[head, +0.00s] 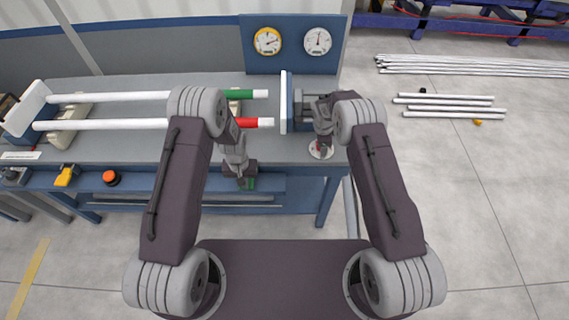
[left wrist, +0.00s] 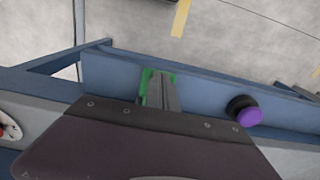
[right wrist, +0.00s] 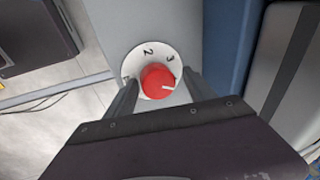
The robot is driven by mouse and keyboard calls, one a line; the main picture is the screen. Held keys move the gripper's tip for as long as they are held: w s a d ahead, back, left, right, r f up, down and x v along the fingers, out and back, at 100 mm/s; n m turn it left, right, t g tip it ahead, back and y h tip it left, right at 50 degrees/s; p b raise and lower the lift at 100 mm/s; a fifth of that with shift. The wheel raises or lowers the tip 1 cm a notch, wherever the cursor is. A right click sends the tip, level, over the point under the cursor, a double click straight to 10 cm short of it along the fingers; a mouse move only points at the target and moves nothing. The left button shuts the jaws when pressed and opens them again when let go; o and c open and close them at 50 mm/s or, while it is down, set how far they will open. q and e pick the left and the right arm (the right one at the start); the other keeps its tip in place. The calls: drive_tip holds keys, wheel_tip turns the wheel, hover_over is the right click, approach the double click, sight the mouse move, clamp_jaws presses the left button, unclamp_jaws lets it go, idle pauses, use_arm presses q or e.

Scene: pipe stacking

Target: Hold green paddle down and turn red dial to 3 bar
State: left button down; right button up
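The green paddle (head: 251,184) sits on the blue front rail of the bench. My left gripper (head: 245,182) is at it; in the left wrist view its grey fingers (left wrist: 161,92) are together over the green paddle (left wrist: 146,84), hiding part of it. Whether the paddle is pressed cannot be told. The red dial (right wrist: 158,82) has a white scale plate marked 2 and 3; its white pointer points right, clockwise past the 3. My right gripper (right wrist: 160,88) has one finger on each side of the dial, with small gaps. The dial plate (head: 321,152) is partly hidden in the head view.
A yellow-rimmed gauge (head: 267,41) and a white gauge (head: 317,41) are on the back panel. Loose pipes (head: 450,104) lie on the floor at right.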

use_arm(q)
drive_tip(key=shift+w+f, duration=0.25)
drive_tip(key=shift+f, duration=0.05)
use_arm(e)
drive_tip(key=shift+o, duration=0.2)
drive_tip(key=shift+w+a+f, duration=0.15)
drive_tip(key=shift+f, duration=0.6)
drive_tip(key=shift+r, duration=0.2)
use_arm(q)
drive_tip(key=shift+w, duration=0.15)
use_arm(e)
drive_tip(key=shift+r, duration=0.15)
use_arm(q)
drive_tip(key=shift+w+f, duration=0.2)
drive_tip(key=shift+w, duration=0.15)
use_arm(e)
drive_tip(key=shift+w+r, duration=0.1)
drive_tip(key=shift+r, duration=0.15)
drive_tip(key=shift+w+r, duration=0.1)
drive_tip(key=shift+r, duration=0.05)
